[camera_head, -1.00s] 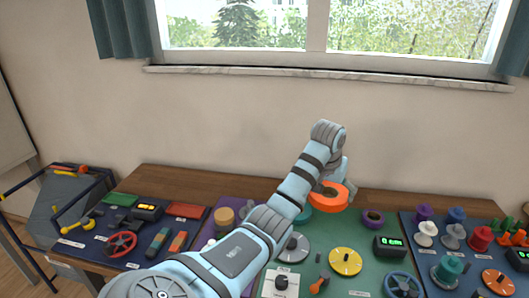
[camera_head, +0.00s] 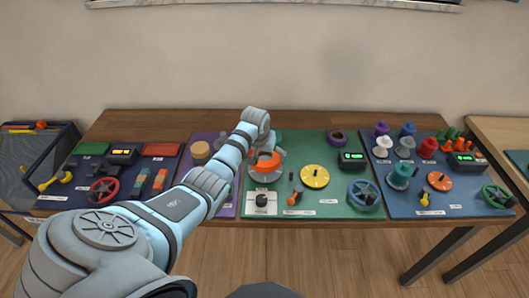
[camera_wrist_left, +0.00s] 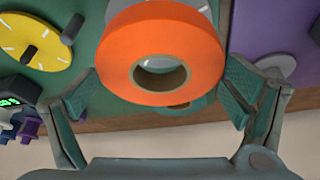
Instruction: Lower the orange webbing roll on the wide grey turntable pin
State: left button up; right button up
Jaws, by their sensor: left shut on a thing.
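My left gripper (camera_head: 266,151) is shut on the orange webbing roll (camera_head: 264,167), which is a thick ring with a brown core. In the left wrist view the roll (camera_wrist_left: 160,55) sits between the two fingers, and its open centre faces the camera. The roll is over the left part of the green panel in the head view. The wide grey turntable (camera_wrist_left: 204,5) shows only as a grey edge behind the roll at the top of the wrist view. Its pin is hidden, so I cannot tell whether the roll is around it. My right gripper is not in view.
The yellow turntable (camera_head: 314,176) with its dark pin stands right of the roll. A purple ring (camera_head: 337,138), a green-lit display (camera_head: 352,159) and a blue handwheel (camera_head: 363,193) are on the green panel (camera_head: 330,208). Several coloured spools stand on the right blue panel.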

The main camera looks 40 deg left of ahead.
pick_arm(q)
jog(key=shift+w+f, duration=0.15)
dwell(0.3)
jog(key=shift+r+p, duration=0.2)
jog(key=shift+p, duration=0.45)
jog(key=shift+f, duration=0.1)
jog(key=shift+f+b, duration=0.8)
jog(key=shift+f, duration=0.4)
jog(key=shift+f, duration=0.1)
jog(key=shift+f+b, duration=0.6)
jog(key=shift+f, duration=0.2)
jog(key=o, duration=0.9)
jog(key=shift+r, duration=0.1)
